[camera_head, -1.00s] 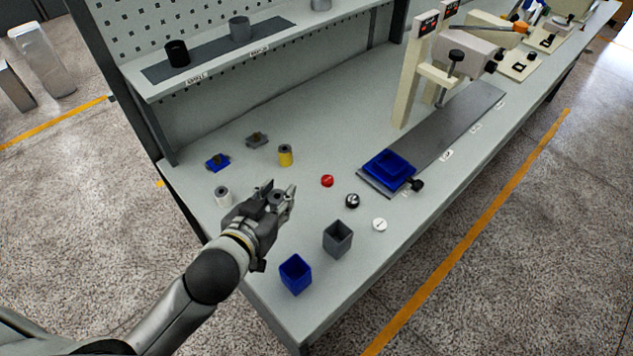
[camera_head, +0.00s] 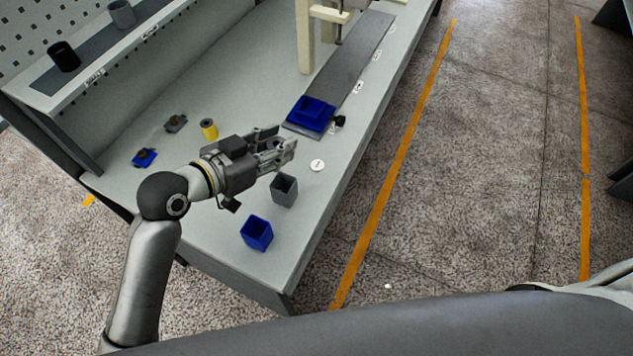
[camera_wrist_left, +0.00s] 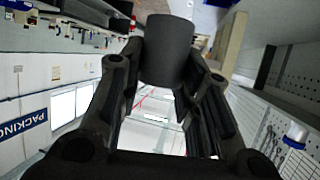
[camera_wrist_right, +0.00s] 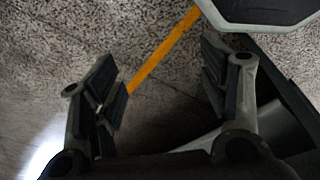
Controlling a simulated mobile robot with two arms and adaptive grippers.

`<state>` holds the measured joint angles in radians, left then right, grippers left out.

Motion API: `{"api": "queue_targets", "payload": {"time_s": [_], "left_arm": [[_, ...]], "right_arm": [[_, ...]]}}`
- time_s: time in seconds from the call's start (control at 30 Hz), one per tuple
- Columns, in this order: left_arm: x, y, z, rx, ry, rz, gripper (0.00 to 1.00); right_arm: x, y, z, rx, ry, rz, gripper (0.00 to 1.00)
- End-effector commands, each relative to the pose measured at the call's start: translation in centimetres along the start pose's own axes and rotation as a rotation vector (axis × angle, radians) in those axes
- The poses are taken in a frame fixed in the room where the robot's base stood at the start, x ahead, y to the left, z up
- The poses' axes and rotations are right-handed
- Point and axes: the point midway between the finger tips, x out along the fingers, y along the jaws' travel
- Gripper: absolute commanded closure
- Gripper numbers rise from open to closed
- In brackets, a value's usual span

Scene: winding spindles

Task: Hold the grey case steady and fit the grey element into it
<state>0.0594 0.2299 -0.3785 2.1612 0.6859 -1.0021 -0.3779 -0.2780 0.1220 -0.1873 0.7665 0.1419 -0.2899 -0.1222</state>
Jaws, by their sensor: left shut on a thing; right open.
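My left gripper (camera_head: 277,147) is shut on a dark grey cylinder, likely the grey case (camera_wrist_left: 168,50), above the bench. The cylinder sticks out between the fingertips in the left wrist view; whether it is hollow cannot be seen. A small grey piece with a knob, possibly the grey element (camera_head: 175,123), sits on the bench behind my left gripper, beside a blue piece and a yellow spool. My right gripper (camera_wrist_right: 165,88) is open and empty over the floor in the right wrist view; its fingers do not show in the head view.
A grey open bin (camera_head: 284,190) and a blue open bin (camera_head: 257,233) stand near the bench front. A white button (camera_head: 317,165), a blue tray (camera_head: 311,114) and a yellow spool (camera_head: 209,129) are close by. The shelf holds a black cylinder (camera_head: 64,57) and a grey cylinder (camera_head: 121,13).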

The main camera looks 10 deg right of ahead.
Motion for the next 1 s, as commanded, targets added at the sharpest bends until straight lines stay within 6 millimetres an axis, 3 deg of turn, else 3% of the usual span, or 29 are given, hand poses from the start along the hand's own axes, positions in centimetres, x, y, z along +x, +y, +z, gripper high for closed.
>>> {"api": "queue_targets", "payload": {"time_s": [0.03, 0.27, 0.47, 0.6, 0.83, 0.9, 1.0], "left_arm": [[0.0, 0.0, 0.0, 0.0, 0.001, -0.001, 0.92], [0.0, 0.0, 0.0, -0.001, 0.001, -0.002, 0.92], [0.0, 0.0, 0.0, -0.001, 0.001, -0.002, 0.92], [0.0, 0.0, 0.0, -0.001, 0.0, -0.002, 0.92], [0.0, 0.0, 0.0, -0.001, 0.0, -0.002, 0.92], [0.0, 0.0, 0.0, -0.001, 0.0, -0.002, 0.92], [0.0, 0.0, 0.0, -0.001, 0.001, -0.002, 0.92]], "right_arm": [[-0.5, 1.2, -3.2, 0.0, 0.045, 0.001, 0.32], [-4.9, 4.3, -15.8, -0.039, 0.227, -0.045, 0.32], [-11.3, 5.1, -25.9, -0.126, 0.405, -0.115, 0.32], [-17.1, 4.7, -31.9, -0.217, 0.54, -0.172, 0.32], [-28.3, 2.2, -39.1, -0.424, 0.77, -0.268, 0.32], [-30.0, -1.3, -38.0, -0.464, 0.806, -0.336, 0.32], [-32.7, -4.9, -36.9, -0.512, 0.863, -0.405, 0.32]]}}
